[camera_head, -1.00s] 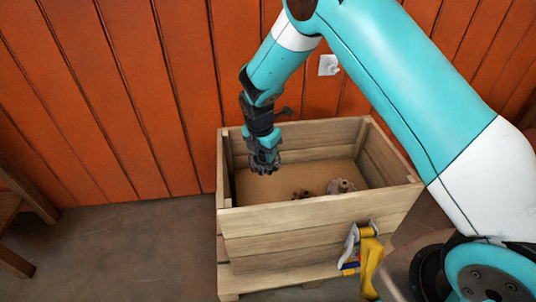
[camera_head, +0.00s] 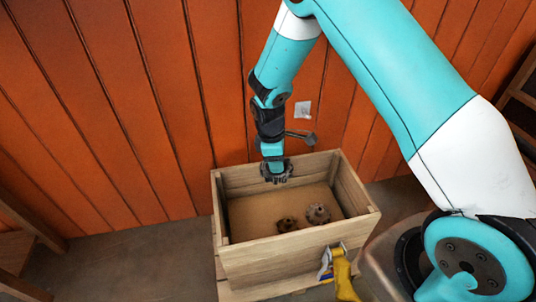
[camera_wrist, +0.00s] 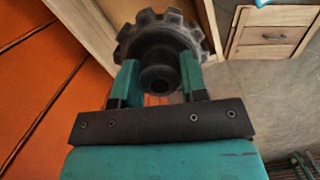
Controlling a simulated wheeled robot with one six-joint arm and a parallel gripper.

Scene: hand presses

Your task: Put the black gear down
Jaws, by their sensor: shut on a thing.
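My gripper (camera_wrist: 159,84) is shut on the black gear (camera_wrist: 160,25). In the wrist view the gear's hub sits between the two teal fingers and its toothed rim shows beyond them. In the head view the black gear (camera_head: 277,171) hangs under my gripper, over the back part of an open wooden crate (camera_head: 290,254). The gear is above the crate's floor, near the level of the back rim. The gripper's fingertips are too small to make out in the head view.
Inside the crate lie a dark brown gear (camera_head: 287,224) and a lighter brownish gear (camera_head: 318,213), towards the front right. The crate's left floor is bare. A yellow and white item (camera_head: 342,272) hangs at the crate's front. An orange plank wall (camera_head: 150,110) stands close behind.

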